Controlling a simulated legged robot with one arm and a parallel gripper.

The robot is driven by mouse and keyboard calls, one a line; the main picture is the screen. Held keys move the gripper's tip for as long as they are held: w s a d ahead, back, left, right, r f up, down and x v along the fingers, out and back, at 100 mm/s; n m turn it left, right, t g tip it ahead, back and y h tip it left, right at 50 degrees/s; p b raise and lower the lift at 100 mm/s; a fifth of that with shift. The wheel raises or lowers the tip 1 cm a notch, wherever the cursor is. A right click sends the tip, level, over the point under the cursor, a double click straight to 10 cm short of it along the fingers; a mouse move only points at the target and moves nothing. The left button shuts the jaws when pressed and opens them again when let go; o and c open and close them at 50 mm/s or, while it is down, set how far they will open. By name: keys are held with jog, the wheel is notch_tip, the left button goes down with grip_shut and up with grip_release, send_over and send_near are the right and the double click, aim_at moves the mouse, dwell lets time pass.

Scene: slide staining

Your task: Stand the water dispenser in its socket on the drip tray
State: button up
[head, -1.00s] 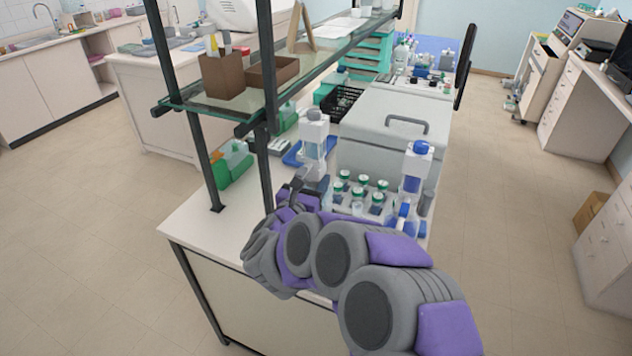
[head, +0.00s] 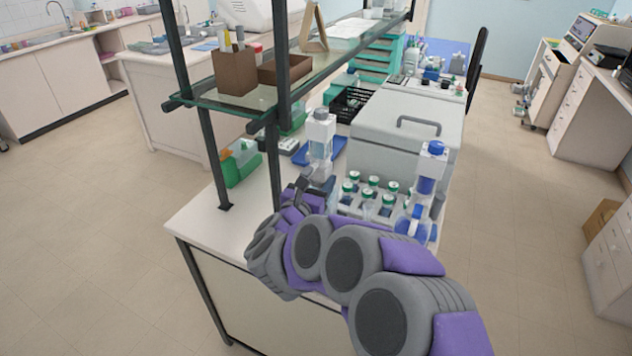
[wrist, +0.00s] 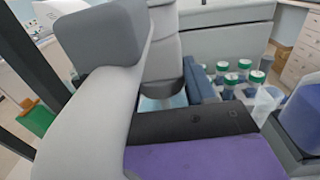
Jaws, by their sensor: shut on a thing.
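The water dispenser (head: 320,140) is a clear, pale bottle with a white collar and grey cap, standing upright near the bench's left-front part. My gripper (head: 312,184) is at its lower part and is shut on it. The fingers and the bottle's base are partly hidden by my arm. In the wrist view, a pale upright body (wrist: 163,60) stands just beyond the gripper. A blue tray (head: 300,156) lies behind the dispenser; whether it is the drip tray I cannot tell. I cannot make out the socket or whether the base rests in it.
A rack of several green-capped bottles (head: 370,190) stands right of the dispenser. A large grey box (head: 400,135) stands behind. A glass shelf (head: 235,102) on dark posts overhangs at left. The bench's front-left corner is clear.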

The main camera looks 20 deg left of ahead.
jog(key=shift+d+r, duration=0.2)
jog(key=shift+d, duration=0.35)
jog(key=shift+d+r, duration=0.15)
jog(key=shift+d, duration=0.35)
jog(key=shift+a+f, duration=0.1)
jog(key=shift+a, duration=0.25)
jog(key=shift+d, duration=0.15)
jog(key=shift+d, duration=0.35)
jog(key=shift+a+f, duration=0.25)
jog(key=shift+f, duration=0.2)
jog(key=shift+d, duration=0.15)
jog(key=shift+f, duration=0.15)
